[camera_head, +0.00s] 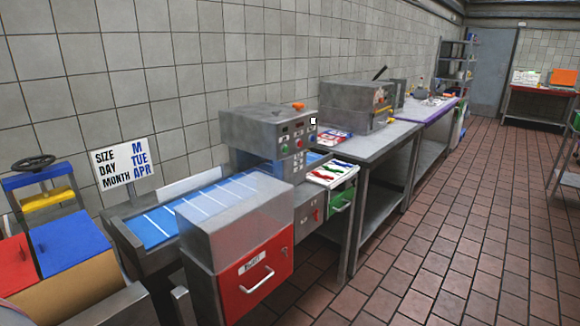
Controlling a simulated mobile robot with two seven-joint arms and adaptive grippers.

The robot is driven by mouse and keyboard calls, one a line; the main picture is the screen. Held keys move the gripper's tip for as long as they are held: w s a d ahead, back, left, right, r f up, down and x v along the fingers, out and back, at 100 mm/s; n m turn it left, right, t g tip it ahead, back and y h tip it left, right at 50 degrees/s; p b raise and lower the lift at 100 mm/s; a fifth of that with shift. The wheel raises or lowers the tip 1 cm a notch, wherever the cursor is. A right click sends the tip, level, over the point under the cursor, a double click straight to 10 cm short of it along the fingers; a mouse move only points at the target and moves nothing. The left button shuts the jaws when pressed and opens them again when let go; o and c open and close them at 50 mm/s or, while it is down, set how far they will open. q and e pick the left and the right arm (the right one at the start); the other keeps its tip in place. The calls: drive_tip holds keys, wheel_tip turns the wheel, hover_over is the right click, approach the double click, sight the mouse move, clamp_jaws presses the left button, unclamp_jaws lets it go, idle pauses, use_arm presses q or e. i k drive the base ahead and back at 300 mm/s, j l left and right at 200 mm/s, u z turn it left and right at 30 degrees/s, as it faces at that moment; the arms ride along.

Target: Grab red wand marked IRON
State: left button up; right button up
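No wand with a readable IRON label shows in the head view. A white tray (347,184) on the near machine's right end holds several small red, green and dark items. They are too small for me to tell which are wands or to read any marking. Neither of my grippers is in view.
A conveyor machine (268,127) with a control panel stands left of the tray. A red-fronted box (262,281) stands before its belt (150,229). Steel tables (374,142) run along the wall to the right. The tiled floor (465,220) on the right is clear.

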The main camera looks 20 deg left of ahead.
sight(318, 175)
drive_tip(key=i+l+u, duration=0.1)
drive_tip(key=i+u, duration=0.35)
drive_tip(key=i+l+u, duration=0.3)
drive_tip(key=i+u, duration=0.15)
drive_tip(key=i+l+u, duration=0.1)
drive_tip(key=i+l, duration=0.85)
drive_tip(key=i, duration=0.1)
